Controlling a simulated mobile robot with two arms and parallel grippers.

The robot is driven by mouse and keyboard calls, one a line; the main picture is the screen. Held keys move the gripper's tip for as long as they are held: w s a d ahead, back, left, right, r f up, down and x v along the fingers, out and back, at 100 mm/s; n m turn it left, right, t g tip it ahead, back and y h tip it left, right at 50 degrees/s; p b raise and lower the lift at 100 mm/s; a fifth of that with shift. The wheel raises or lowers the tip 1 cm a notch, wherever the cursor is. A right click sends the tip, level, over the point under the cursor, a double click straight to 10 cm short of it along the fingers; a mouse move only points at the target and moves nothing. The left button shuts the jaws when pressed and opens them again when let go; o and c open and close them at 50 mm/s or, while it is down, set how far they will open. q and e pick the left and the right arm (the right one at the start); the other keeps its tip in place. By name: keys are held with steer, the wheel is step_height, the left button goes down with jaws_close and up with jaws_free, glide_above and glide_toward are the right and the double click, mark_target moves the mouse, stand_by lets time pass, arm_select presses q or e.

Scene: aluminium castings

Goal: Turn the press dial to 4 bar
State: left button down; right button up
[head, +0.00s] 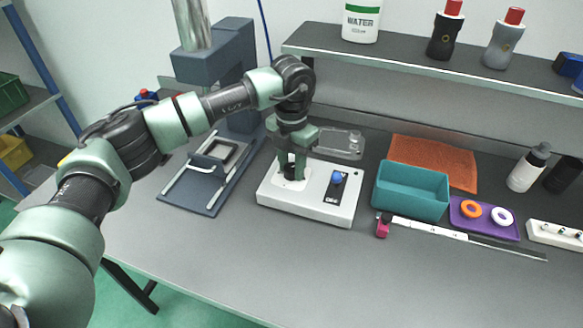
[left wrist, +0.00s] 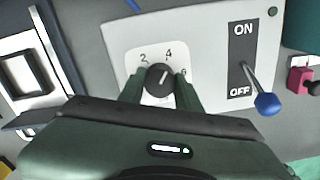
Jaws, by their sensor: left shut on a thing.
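The press dial is a black round knob (left wrist: 160,79) on a white scale plate, seen in the left wrist view. The numbers 2, 4 and part of 6 show around it. Its white pointer mark points up and slightly right, roughly toward the 4. My left gripper (left wrist: 161,94) is shut on the knob, one green finger on each side. In the head view my left gripper (head: 291,174) reaches down onto the left part of the white control box (head: 325,209) and mostly hides the dial. My right gripper is not in view.
A lever with a blue ball (left wrist: 267,104) stands beside the dial, its ball near OFF. The press (head: 205,187) is left of the box. A teal bin (head: 411,190), purple tray (head: 485,227) and caliper (head: 430,228) lie to the right. The front of the table is clear.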

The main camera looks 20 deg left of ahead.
mark_target(292, 167)
arm_select(q)
steer(key=shift+w+r+n, duration=0.1)
steer(key=shift+n, duration=0.4)
steer(key=c, duration=1)
jaws_free()
step_height(292, 167, up, 8)
steer(key=shift+f+b, duration=0.15)
steer(key=shift+b, duration=0.7)
